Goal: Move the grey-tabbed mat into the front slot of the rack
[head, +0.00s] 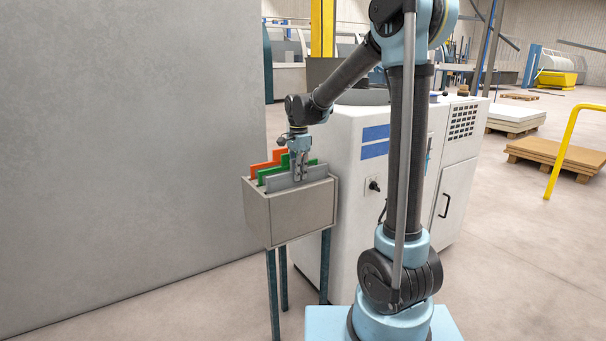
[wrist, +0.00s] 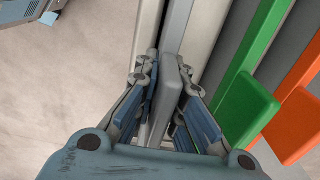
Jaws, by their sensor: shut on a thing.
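The grey-tabbed mat (head: 275,184) stands upright at the front of the beige rack (head: 292,215), its lower part hidden inside the rack. In the wrist view its grey tab (wrist: 171,88) lies between the two fingers of my gripper (wrist: 168,100). My gripper (head: 299,172) is shut on this tab, just above the rack's front part. The mat's body looks lined up with the front slot; its depth in the slot is hidden. The green-tabbed mat (head: 271,170) stands behind it, and the orange-tabbed mat (head: 264,166) farther back.
The green tab (wrist: 246,112) is close beside my right finger in the wrist view, with the orange tab (wrist: 294,125) beyond. A grey wall (head: 130,150) rises left of the rack. A white cabinet (head: 350,220) stands close at its right. Floor in front is clear.

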